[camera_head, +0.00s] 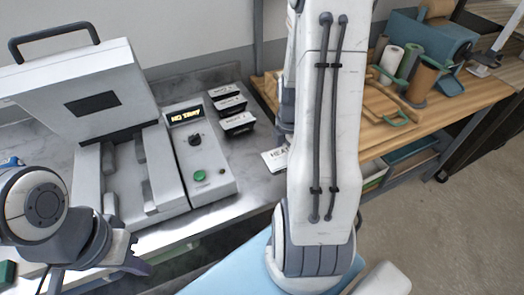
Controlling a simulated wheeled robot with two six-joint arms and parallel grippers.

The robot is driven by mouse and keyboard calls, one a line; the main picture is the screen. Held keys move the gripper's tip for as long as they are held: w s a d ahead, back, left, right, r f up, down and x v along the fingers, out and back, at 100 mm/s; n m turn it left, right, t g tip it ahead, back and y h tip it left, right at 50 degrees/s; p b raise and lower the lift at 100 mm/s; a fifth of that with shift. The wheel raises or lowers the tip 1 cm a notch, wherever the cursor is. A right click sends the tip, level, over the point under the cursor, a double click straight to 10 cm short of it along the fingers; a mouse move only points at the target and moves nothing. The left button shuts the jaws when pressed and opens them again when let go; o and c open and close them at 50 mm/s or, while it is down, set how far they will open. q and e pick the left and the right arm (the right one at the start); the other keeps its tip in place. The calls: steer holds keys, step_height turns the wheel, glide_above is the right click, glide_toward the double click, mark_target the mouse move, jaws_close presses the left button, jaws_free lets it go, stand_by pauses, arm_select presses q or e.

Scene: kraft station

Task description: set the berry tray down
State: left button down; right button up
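Three small black trays with pale printed tops (230,104) stand in a row on the metal counter, right of a grey machine. I cannot tell whether any of them is the berry tray, and no berries show. The machine's lid (90,95) is raised over its open bed (135,170). Its control box (200,160) has a lit display that seems to read "NO TRAY". My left gripper (128,262) is low at the left, in front of the machine; its opening and any load cannot be made out. My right arm crosses the middle, and its gripper does not show.
A white printed card or booklet (275,158) lies on the counter, partly behind my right arm. A wooden bench (450,110) at the right holds rolls, boards and a blue box (428,45). Grey floor (450,220) is open at the lower right.

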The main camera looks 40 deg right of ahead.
steer(key=w+f, duration=0.1)
steer(key=w, duration=0.1)
steer(key=w+a+f+p, duration=0.1)
steer(key=w, duration=0.1)
steer(key=w+f, duration=0.2)
steer(key=shift+w+a, duration=0.15)
steer(key=shift+w, duration=0.15)
step_height(320, 180, down, 4)
steer(key=shift+r+p, duration=0.15)
steer(key=shift+p, duration=0.65)
steer(key=shift+f, duration=0.2)
steer(key=shift+f, duration=0.15)
steer(key=o, duration=1.4)
steer(key=shift+c, duration=0.2)
